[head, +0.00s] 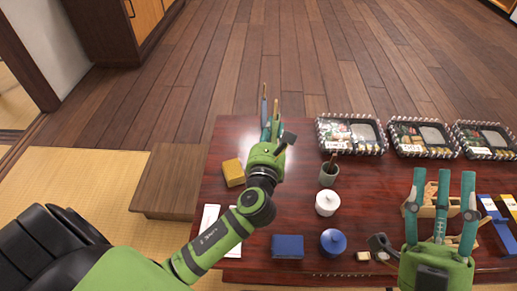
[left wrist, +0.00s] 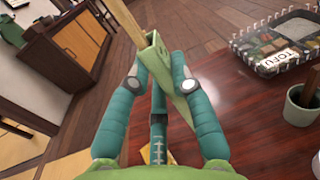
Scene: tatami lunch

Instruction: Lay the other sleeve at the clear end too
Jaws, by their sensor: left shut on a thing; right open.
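My left gripper (head: 270,128) is shut on a slim sleeve with a pale wooden end sticking out, held up over the far left part of the dark red table (head: 300,138). In the left wrist view the sleeve (left wrist: 158,58) looks pale green and stands tilted between the fingers (left wrist: 160,85), with the wood pointing up and left. A white flat strip (head: 208,218) lies at the table's left edge, partly hidden by my left arm; I cannot tell whether it is a sleeve. My right gripper (head: 441,205) is open above a light wooden rack (head: 427,212).
Three lunch trays (head: 351,135) line the far right side. A grey-green cup (head: 328,175), a white lidded pot (head: 326,204), a blue lidded pot (head: 333,242) and a blue box (head: 287,247) stand mid-table. A yellow block (head: 233,173) lies left of my left gripper.

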